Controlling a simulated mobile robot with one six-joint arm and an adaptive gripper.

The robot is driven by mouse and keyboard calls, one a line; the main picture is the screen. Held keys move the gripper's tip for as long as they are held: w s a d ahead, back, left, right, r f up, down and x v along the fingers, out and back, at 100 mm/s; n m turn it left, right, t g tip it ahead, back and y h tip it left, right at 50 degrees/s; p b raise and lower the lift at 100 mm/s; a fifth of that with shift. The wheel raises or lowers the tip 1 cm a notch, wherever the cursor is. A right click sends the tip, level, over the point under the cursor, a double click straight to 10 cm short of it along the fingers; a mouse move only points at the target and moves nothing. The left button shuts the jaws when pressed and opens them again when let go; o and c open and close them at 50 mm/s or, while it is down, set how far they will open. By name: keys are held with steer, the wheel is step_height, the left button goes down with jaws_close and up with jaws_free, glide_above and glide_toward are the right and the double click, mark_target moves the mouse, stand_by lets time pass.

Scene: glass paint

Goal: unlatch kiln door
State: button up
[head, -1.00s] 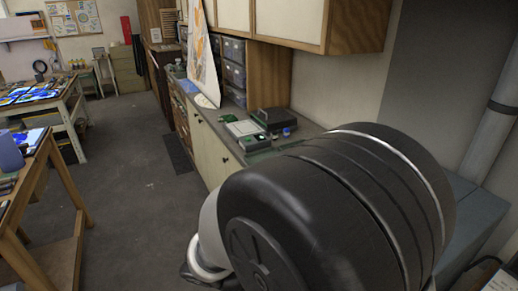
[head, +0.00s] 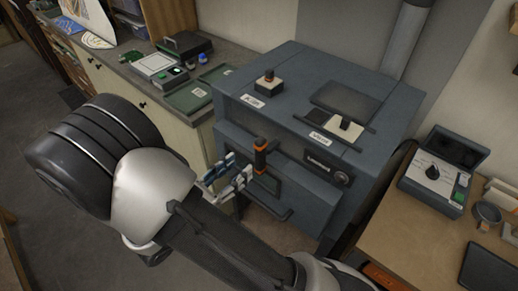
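The kiln (head: 235,105) is a blue-grey box in the middle of the head view. On its front stands an upright latch handle (head: 260,156) with a dark grip and orange bands. A dark bar (head: 268,208) sticks out below it. My gripper (head: 239,173) is just left of the handle, with its fingers pointing towards it. The two fingers look spread apart with nothing between them. They appear close to the handle, but I cannot tell whether they touch it. My arm hides the lower left of the kiln front.
A counter (head: 226,60) at the back left carries small devices and a green tray (head: 188,97). On the right, a wooden table (head: 405,245) holds a control box (head: 432,185) with a dial. A grey pipe (head: 405,40) rises behind the kiln. Floor shows at the left.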

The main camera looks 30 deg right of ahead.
mark_target(257, 152)
steer(key=x, duration=0.9)
steer(key=shift+w+d+b, duration=0.1)
steer(key=shift+d+b, duration=0.25)
steer(key=shift+b, duration=0.05)
jaws_close()
